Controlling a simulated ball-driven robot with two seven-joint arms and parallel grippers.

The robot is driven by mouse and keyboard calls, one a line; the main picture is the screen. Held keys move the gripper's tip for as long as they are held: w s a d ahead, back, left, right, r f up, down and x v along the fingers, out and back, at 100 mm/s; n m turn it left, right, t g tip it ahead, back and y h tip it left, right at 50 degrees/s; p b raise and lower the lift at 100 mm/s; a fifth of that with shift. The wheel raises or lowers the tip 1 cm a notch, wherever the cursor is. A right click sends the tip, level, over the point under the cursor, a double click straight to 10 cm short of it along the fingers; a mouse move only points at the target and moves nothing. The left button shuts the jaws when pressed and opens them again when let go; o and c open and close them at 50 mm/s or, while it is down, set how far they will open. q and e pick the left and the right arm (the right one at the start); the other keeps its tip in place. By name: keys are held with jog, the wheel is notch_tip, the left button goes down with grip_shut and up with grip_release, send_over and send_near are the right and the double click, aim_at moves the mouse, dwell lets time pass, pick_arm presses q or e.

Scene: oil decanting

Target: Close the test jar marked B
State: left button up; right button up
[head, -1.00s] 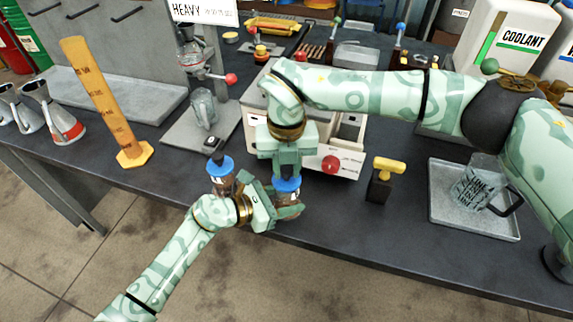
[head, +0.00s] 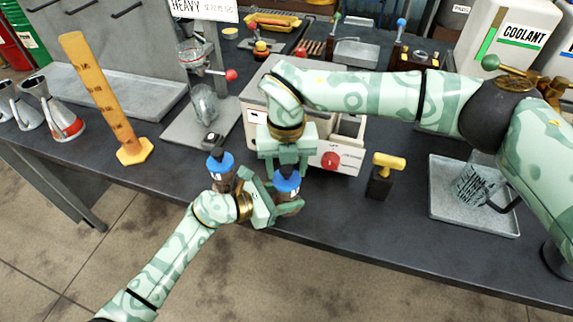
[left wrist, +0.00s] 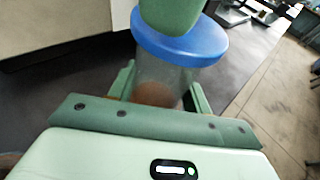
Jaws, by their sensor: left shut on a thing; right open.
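My left gripper (head: 284,204) is shut on a clear jar with brown contents near the table's front edge. The held jar (left wrist: 165,85) shows between the fingers in the left wrist view. A blue lid (head: 288,182) sits at its mouth; it also shows in the left wrist view (left wrist: 180,45). My right gripper (head: 287,166) is open, pointing down just over this lid; in the left wrist view a green part covers some of its top. A second blue-lidded jar (head: 220,163) stands to the left, partly hidden by my left arm. I cannot read which jar is B.
A grey box with a red knob (head: 330,160) stands behind my right gripper. An amber cylinder (head: 97,95) stands left. The front edge is close.

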notch_tip(320, 180, up, 12)
dwell(0.4)
pick_arm(q)
jog(key=o, duration=1.4)
jog(key=shift+o, duration=0.2)
jog(key=v, duration=1.6)
pick_arm(e)
jog(key=shift+r, duration=0.25)
pick_arm(q)
jog(key=shift+s+a, duration=0.1)
jog(key=shift+a, duration=0.05)
